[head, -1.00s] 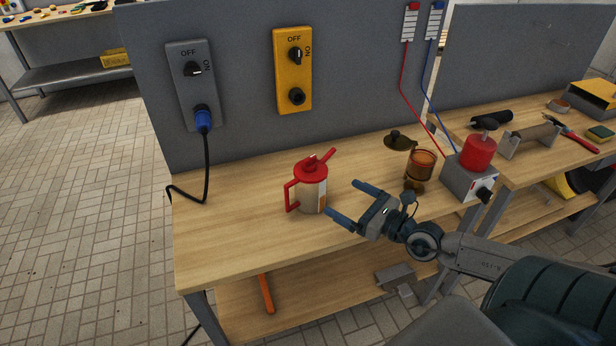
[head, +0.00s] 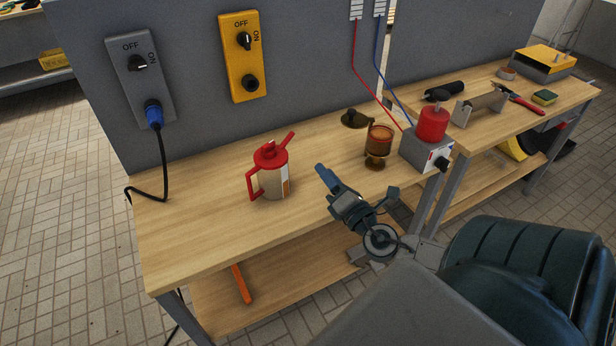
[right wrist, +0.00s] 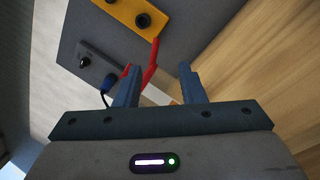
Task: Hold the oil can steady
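The oil can (head: 276,184) has a pale body with a red lid, red spout and red side handle. It stands upright on the wooden bench, near the middle of the head view. My right gripper (head: 322,172) is to the right of the can, apart from it, its fingers overlapping in this view. In the right wrist view the two fingers (right wrist: 160,74) are spread with a clear gap. The can's red spout (right wrist: 151,66) and part of its pale body show beyond and between them; the gripper base hides the rest. My left gripper is not in view.
Behind the can is a grey panel with a grey switch box (head: 140,80) and a yellow switch box (head: 242,60). A brown glass cup (head: 378,140) and a grey box with a red top (head: 425,150) stand right of it.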

